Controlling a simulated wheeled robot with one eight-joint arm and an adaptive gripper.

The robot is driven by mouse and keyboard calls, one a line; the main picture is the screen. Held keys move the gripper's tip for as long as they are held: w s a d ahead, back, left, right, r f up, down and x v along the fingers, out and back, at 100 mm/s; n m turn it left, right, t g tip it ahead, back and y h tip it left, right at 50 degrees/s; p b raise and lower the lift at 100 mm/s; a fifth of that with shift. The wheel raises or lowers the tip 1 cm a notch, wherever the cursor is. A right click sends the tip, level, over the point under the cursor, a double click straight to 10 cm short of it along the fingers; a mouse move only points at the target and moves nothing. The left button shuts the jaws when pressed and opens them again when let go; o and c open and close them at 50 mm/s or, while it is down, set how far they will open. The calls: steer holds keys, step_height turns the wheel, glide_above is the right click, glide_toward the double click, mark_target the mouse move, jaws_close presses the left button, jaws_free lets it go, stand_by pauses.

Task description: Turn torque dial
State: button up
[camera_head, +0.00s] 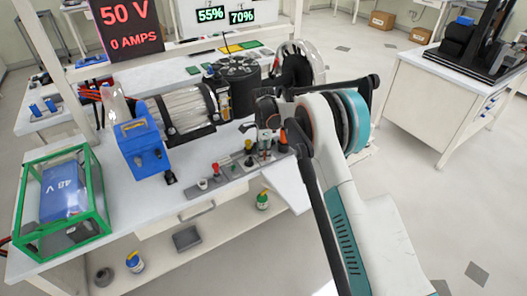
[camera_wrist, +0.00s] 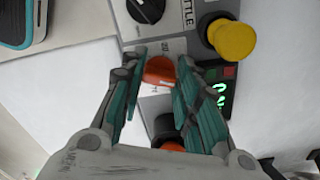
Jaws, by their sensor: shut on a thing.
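In the wrist view, an orange-red dial knob (camera_wrist: 160,70) stands between my gripper's (camera_wrist: 161,60) two teal-padded fingers, which close on its sides. Its label is hidden, so I cannot read whether it says torque. A green-lit digital readout (camera_wrist: 221,93) is just to the right, partly behind the right finger. In the head view my gripper (camera_head: 264,148) reaches down at the right end of the control strip (camera_head: 232,172). The gripped knob is hard to make out there.
In the wrist view, a black knob (camera_wrist: 147,8) by lettering ending "TTLE" and a yellow mushroom button (camera_wrist: 232,38) stand close by. A black-and-orange part (camera_wrist: 167,132) lies between the finger bases. In the head view, a blue box (camera_head: 140,143) and a green-framed battery case (camera_head: 97,208) stand left.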

steer(key=o, duration=1.1)
steer(key=shift+c, duration=0.2)
steer(key=shift+r, duration=0.1)
steer(key=shift+r, duration=3.95)
